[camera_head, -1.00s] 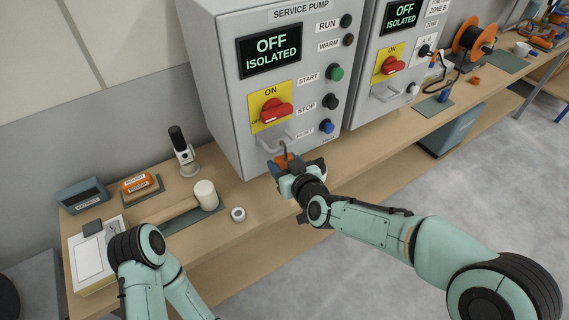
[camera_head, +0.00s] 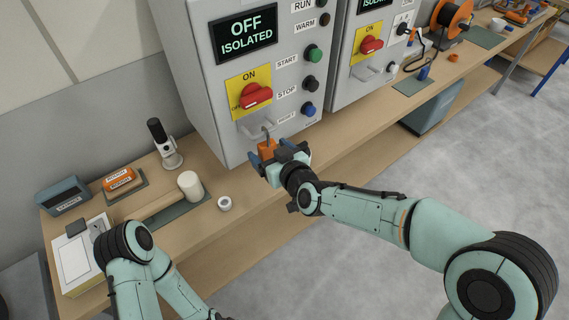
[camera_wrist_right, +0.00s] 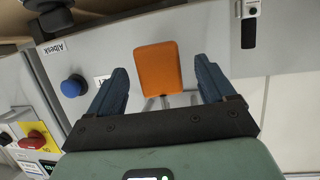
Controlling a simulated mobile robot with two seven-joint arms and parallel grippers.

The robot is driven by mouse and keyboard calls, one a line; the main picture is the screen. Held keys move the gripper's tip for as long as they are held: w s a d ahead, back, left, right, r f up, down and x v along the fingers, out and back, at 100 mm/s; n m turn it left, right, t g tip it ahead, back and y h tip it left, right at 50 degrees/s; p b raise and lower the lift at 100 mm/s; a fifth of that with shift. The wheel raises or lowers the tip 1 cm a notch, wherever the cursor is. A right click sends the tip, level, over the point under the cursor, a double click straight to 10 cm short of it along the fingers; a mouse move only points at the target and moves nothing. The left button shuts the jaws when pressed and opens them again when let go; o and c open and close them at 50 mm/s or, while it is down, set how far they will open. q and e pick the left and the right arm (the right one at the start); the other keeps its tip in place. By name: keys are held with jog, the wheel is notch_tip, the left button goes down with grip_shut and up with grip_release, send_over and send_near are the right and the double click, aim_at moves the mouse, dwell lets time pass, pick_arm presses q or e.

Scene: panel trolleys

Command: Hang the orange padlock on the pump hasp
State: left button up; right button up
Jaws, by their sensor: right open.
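The orange padlock (camera_head: 266,149) is at the handle-like metal hasp (camera_head: 256,127) low on the service pump cabinet. Its grey shackle rises to the hasp in the head view; whether it is closed I cannot tell. In the right wrist view the padlock body (camera_wrist_right: 158,67) lies between the two blue fingers, with a visible gap on both sides. My right gripper (camera_head: 265,157) is open around the padlock, also in the right wrist view (camera_wrist_right: 160,88). Its fingers partly hide the padlock in the head view. My left arm shows at lower left, but its gripper is not visible.
The service pump cabinet (camera_head: 205,85) stands on the wooden bench (camera_head: 240,198). A red switch (camera_head: 256,96) is above the hasp and a blue button (camera_head: 309,109) to its right. A white cylinder (camera_head: 190,185) and tape roll (camera_head: 224,203) stand at left.

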jog(key=v, duration=1.2)
jog(key=s+d+f+m+g+h+p, duration=0.1)
jog(key=s+d+f+m+g, duration=0.1)
jog(key=f, duration=0.8)
jog(key=s+d+f+m+g+h, duration=0.1)
jog(key=d+f+g, duration=0.2)
jog(key=f, duration=0.7)
jog(key=s+d+f+m+g+h+p, duration=0.1)
jog(key=s+d+f+m+g, duration=0.1)
jog(key=f, duration=0.8)
pick_arm(q)
jog(key=r, duration=0.1)
jog(key=w+r+p, duration=0.1)
jog(key=r, duration=0.1)
jog(key=shift+w+r, duration=0.35)
jog(key=shift+r, duration=0.05)
pick_arm(e)
jog(key=s+d+f+m+g, duration=0.1)
jog(key=s+f+m+g, duration=0.1)
jog(key=s+f, duration=0.5)
jog(key=s+d+f+m+g, duration=0.1)
jog(key=s+f+g, duration=0.3)
jog(key=s, duration=0.9)
notch_tip(320, 180, down, 4)
jog(key=shift+d+r+m, duration=0.2)
jog(key=shift+m, duration=0.7)
